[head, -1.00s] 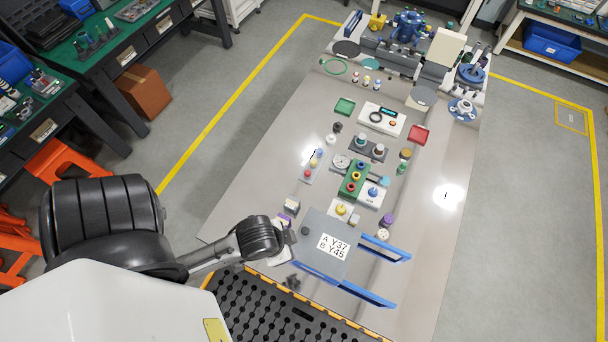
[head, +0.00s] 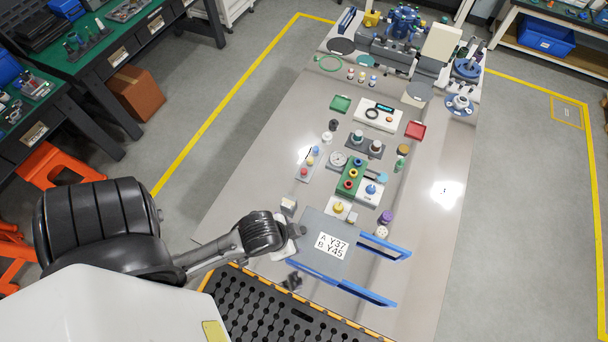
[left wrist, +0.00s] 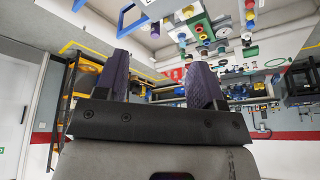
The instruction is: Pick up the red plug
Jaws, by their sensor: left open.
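The red plug (head: 304,172) is small and sits at the near end of a narrow grey holder (head: 309,166), in line with a yellow plug (head: 310,161) and a blue plug (head: 315,150). My left gripper (head: 295,256) is over the near left part of the table, well nearer to me than the red plug and apart from it. In the left wrist view its two dark purple fingers (left wrist: 160,65) are spread with nothing between them. My right gripper is not in view.
A grey panel marked Y37 and Y45 (head: 312,262) with blue handles (head: 385,240) lies beside the gripper. A green block with coloured rings (head: 350,177) and a round gauge (head: 337,159) stand right of the holder. The table left of the holder is clear.

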